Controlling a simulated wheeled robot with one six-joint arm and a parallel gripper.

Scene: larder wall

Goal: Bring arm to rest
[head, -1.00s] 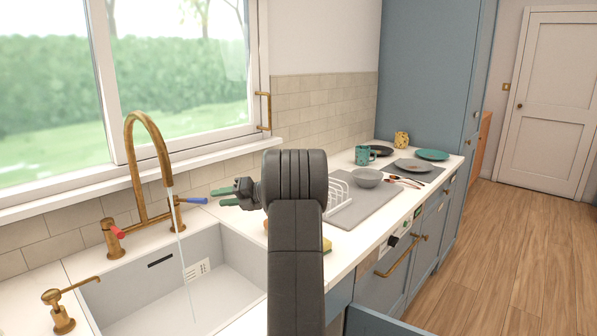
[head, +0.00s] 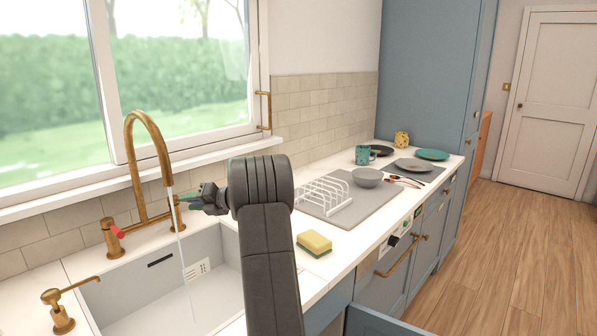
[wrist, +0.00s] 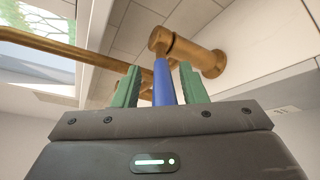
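My gripper (head: 188,203) is at the base of the brass tap (head: 139,160), on its right side. In the wrist view its two green fingers (wrist: 160,72) stand apart, with the tap's blue lever (wrist: 163,85) between them. A gap shows on the left of the lever; I cannot tell whether the right finger touches it. In the head view the gripper hides the blue lever. A thin stream of water (head: 180,235) runs from the spout into the sink. The red-tipped lever (head: 117,232) is on the tap's left.
The white sink (head: 215,285) lies below. A yellow sponge (head: 314,241), a white rack (head: 325,193) on a grey mat, a bowl (head: 367,178), a teal mug (head: 363,154) and plates are on the counter to the right. A soap dispenser (head: 62,318) is at lower left.

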